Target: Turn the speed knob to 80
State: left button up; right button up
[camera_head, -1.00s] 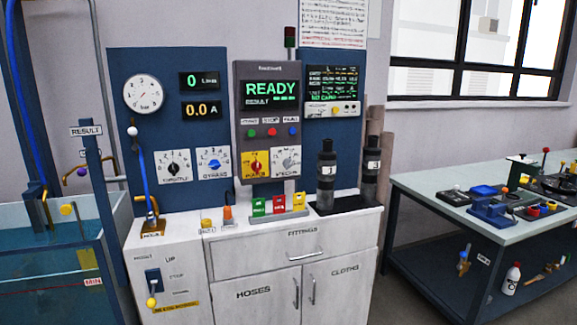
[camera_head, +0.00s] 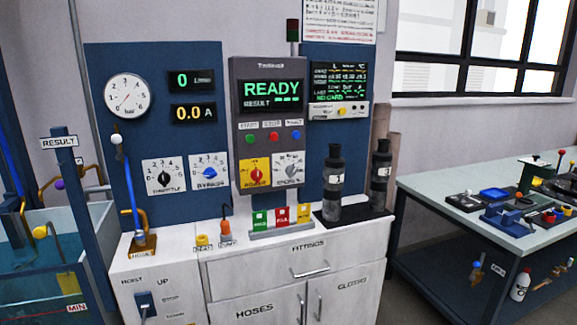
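The speed knob (camera_head: 290,171) looks to be the grey dial at the lower right of the grey control box (camera_head: 269,125). Its label and scale are too small to read for certain, and I cannot tell its setting. Left of it is a red knob on a yellow plate (camera_head: 255,174). The screen (camera_head: 272,92) above reads READY and RESULT. Neither of my grippers shows in the head view.
A throttle dial (camera_head: 164,178) and a blue bypass dial (camera_head: 209,173) sit on the blue panel. Black cylinders (camera_head: 334,182), coloured cards (camera_head: 282,217) and a lever (camera_head: 129,190) stand on the white cabinet (camera_head: 270,260). A workbench (camera_head: 440,188) is at right.

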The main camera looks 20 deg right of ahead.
aim_at(291, 171)
jog(key=z, duration=0.05)
jog(key=i, duration=1.7)
jog(key=z, duration=0.05)
